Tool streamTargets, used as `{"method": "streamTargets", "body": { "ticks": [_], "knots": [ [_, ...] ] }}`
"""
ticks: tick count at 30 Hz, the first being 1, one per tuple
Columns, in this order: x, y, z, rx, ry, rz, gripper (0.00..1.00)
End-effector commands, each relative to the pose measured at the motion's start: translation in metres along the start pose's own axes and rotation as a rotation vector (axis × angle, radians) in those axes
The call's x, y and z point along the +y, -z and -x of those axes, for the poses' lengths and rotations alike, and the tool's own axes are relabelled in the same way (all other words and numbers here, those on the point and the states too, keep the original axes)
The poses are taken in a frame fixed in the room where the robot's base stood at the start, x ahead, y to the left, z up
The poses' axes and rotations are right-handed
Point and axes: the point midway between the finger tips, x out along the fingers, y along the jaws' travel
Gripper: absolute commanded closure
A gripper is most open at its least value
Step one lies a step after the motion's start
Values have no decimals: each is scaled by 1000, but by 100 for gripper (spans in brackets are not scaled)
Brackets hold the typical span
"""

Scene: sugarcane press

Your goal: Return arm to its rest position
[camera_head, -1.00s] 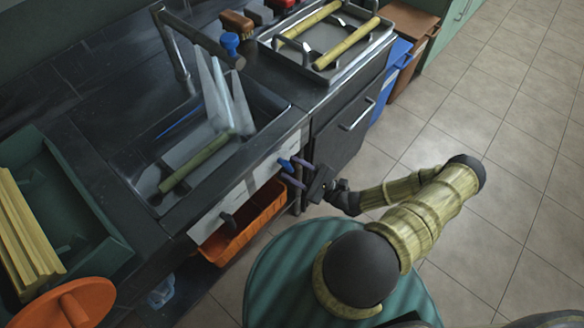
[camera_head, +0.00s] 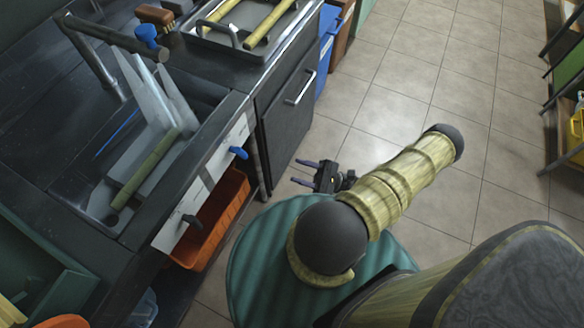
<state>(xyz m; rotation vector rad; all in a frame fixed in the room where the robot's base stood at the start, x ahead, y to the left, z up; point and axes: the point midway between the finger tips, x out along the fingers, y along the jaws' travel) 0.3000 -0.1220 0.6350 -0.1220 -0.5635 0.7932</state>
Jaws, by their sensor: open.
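My gripper (camera_head: 304,173) is open and empty, with its two purple-grey fingers pointing left toward the counter front. It is over the floor, apart from the blue knob (camera_head: 238,153) on the counter's pale front panel. My arm (camera_head: 395,185) is folded, with its elbow out to the right and its lower part over the green round top of my base. Part of the wrist is hidden behind the arm.
The sink (camera_head: 165,130) holds a cane piece (camera_head: 145,170) and clear sheets under a tap. A tray (camera_head: 232,38) with two canes stands behind. An orange bin (camera_head: 212,222) is under the counter. A shelf (camera_head: 562,125) is at right. The tiled floor (camera_head: 400,110) between is clear.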

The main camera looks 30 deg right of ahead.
Motion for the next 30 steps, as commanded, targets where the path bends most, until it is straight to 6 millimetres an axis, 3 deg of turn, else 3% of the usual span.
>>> {"method": "streamTargets", "body": {
  "ticks": [20,30],
  "knots": [
    [0,-2,-3,14,-46,-8,60],
    [14,-20,-29,176,-542,-56,60]
  ]
}}
